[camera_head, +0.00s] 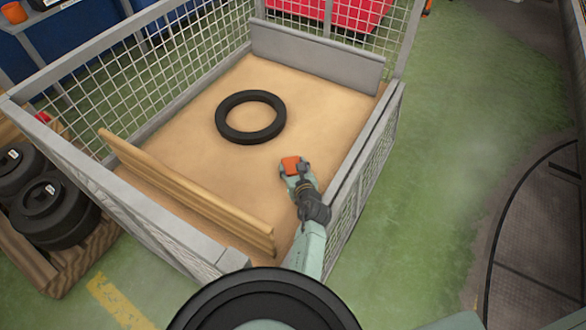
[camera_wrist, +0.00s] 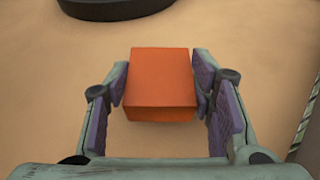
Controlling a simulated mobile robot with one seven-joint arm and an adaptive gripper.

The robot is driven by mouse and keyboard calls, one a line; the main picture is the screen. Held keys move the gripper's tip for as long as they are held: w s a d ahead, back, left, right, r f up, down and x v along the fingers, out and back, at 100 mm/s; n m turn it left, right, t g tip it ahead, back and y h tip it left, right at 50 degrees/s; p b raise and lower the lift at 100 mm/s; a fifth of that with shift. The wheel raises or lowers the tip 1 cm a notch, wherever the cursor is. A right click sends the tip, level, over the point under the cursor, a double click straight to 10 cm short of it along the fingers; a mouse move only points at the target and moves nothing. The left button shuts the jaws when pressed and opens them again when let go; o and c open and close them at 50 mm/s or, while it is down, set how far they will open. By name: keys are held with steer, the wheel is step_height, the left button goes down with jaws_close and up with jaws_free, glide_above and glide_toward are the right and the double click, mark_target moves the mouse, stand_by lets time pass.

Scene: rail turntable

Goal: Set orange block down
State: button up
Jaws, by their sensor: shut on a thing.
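The orange block (camera_wrist: 161,82) sits between the two finger pads of my gripper (camera_wrist: 162,88) in the wrist view. My gripper is shut on it, with a pad against each side. In the head view, the orange block (camera_head: 291,165) shows at the end of my gripper (camera_head: 292,168), over the tan floor of the mesh-sided cage (camera_head: 310,95). I cannot tell whether the block touches the floor or is held above it.
A black ring (camera_head: 250,137) lies on the cage floor beyond the block. A wooden board (camera_head: 190,190) stands along the near left side, and a grey panel (camera_head: 315,55) at the back. The mesh wall (camera_head: 368,160) is close on the right. Bare floor surrounds the block.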

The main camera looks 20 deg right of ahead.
steer(key=shift+f, duration=0.35)
steer(key=shift+f, duration=0.1)
steer(key=o, duration=1.3)
